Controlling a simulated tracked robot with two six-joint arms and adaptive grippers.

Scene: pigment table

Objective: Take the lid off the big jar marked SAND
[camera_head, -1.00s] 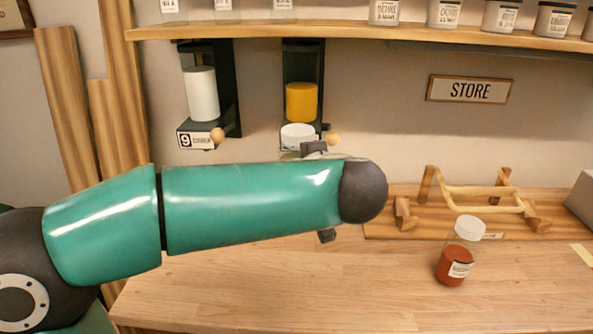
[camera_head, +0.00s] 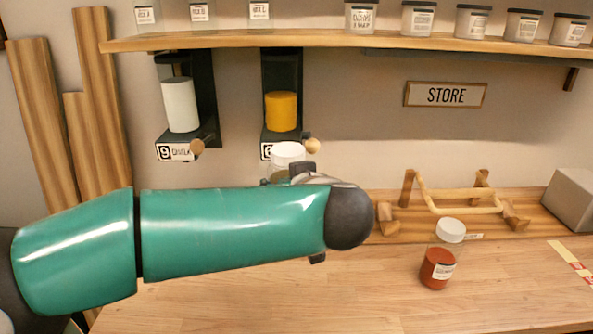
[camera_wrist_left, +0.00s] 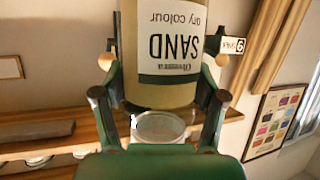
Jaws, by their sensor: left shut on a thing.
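The big SAND jar (camera_wrist_left: 165,55), with a white label and pale contents, fills the top middle of the left wrist view, its lettering upside down. My left gripper (camera_wrist_left: 160,72) is shut on the jar's sides, with one finger on each side. A whitish round lid (camera_wrist_left: 160,127) shows at the jar's end nearest the wrist. In the head view, the white lid (camera_head: 287,152) is on the jar (camera_head: 278,173), just above my left forearm, which hides most of the jar and the gripper. My right gripper is not in view.
A jar of red pigment with a white lid (camera_head: 438,268) stands on the table (camera_head: 380,300). A wooden cradle (camera_head: 465,208) and a grey block (camera_head: 572,198) are behind it. Two dispensers (camera_head: 282,110) (camera_head: 181,105) hang under the jar shelf (camera_head: 330,42). The table front is clear.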

